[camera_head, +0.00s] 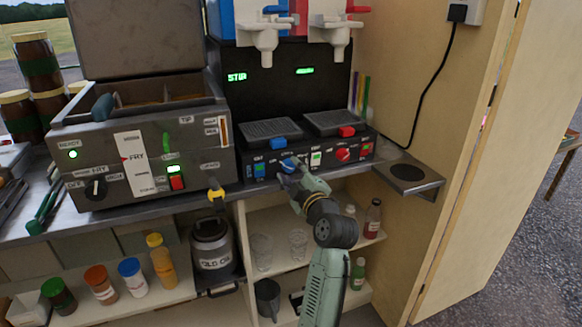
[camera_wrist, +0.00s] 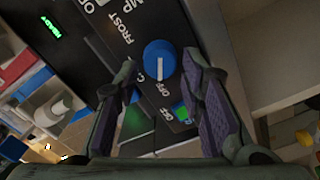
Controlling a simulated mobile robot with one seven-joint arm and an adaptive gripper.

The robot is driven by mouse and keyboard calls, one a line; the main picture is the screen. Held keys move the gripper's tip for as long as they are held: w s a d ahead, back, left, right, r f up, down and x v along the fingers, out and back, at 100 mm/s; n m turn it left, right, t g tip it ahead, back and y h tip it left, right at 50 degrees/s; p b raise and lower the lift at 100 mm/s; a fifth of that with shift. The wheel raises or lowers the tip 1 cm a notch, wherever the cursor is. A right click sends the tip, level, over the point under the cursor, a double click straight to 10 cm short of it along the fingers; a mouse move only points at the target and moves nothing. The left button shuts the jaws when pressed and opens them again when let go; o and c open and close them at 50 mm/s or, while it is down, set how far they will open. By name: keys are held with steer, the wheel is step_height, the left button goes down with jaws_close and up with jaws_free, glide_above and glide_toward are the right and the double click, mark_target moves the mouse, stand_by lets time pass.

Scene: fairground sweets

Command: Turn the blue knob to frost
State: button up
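The blue knob (camera_wrist: 160,59) is on the dark control panel, between the two fingers of my gripper (camera_wrist: 160,72) in the wrist view. A gap shows on each side of it, so the gripper is open around the knob and not pressed on it. The knob's white line points down in the wrist view, towards a small label that looks like OFF. The FROST label (camera_wrist: 127,28) is to the knob's upper left there. In the head view the knob (camera_head: 287,163) is at the tip of my gripper (camera_head: 289,172), which partly covers the panel.
A red knob (camera_head: 342,154) sits further right on the same panel. Lit green switches (camera_head: 316,158) are beside the knobs. Dispenser spouts (camera_head: 265,42) hang above the drip trays. A fryer (camera_head: 145,145) stands to the left. Shelves with bottles and glasses are below.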

steer(key=shift+w+a, duration=0.15)
steer(key=shift+w, duration=0.35)
jaws_close()
